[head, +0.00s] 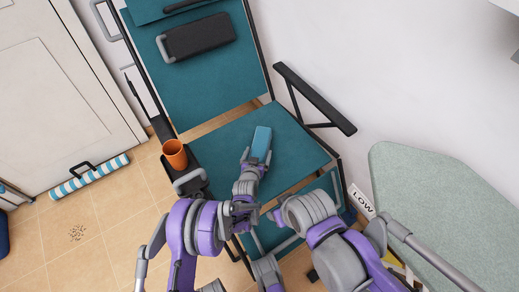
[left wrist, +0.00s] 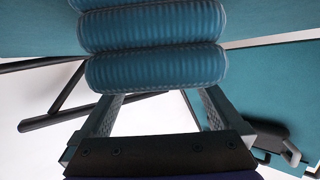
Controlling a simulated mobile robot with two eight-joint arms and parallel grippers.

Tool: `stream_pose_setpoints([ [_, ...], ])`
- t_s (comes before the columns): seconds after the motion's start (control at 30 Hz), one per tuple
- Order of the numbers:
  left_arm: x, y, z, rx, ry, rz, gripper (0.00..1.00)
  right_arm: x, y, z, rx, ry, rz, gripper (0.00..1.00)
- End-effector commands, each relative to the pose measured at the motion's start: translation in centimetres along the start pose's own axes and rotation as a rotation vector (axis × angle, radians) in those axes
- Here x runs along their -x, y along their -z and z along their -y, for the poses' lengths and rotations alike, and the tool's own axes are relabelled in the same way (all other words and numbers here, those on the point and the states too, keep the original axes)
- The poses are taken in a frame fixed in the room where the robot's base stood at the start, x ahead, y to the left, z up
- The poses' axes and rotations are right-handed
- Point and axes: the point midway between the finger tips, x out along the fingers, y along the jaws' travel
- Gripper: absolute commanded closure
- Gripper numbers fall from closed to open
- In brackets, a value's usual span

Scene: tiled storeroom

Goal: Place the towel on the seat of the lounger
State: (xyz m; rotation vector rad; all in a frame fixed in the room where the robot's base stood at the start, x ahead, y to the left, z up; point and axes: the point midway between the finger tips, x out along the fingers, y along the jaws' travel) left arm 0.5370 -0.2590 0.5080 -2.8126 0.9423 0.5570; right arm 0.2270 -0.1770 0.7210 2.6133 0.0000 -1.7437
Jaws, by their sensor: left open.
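The blue towel (head: 262,141) lies on the teal seat (head: 300,152) of the lounger, near the middle. In the left wrist view the towel (left wrist: 155,70) shows as several ribbed, rounded folds. My left gripper (head: 254,158) is open at the towel's near end, in the head view. In the left wrist view its two fingers (left wrist: 160,105) are spread apart, and the towel covers their tips. I cannot tell whether they touch it. My right arm is in the head view, but its gripper cannot be made out.
An orange cup (head: 175,154) sits in the lounger's left side holder. A dark headrest pillow (head: 196,37) is on the backrest. Black armrests (head: 315,98) flank the seat. A pale green board (head: 430,200) stands at right. A striped roll (head: 90,178) lies on the tiled floor.

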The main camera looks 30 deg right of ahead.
Motion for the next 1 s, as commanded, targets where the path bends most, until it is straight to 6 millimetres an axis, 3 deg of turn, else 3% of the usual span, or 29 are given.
stream_pose_setpoints([
  [0.2, 5.0, 0.1, 0.0, 0.0, 0.0, 0.0, 0.0, 0.5, 0.1, 0.0, 0.0, 0.0, -0.002, 0.45],
  [0.4, 7.9, 0.0, 0.0, 0.0, 0.0, 0.0, 0.0, 0.6, 0.2, 0.0, 0.0, 0.0, -0.002, 0.45],
  [0.6, 8.8, 0.0, 0.0, 0.0, 0.0, 0.0, 0.0, 0.7, 0.2, 0.0, 0.0, 0.0, -0.002, 0.45],
  [1.0, 8.8, 0.0, 0.0, 0.0, 0.0, 0.0, 0.0, 0.7, 0.2, 0.0, 0.0, 0.0, -0.002, 0.45],
])
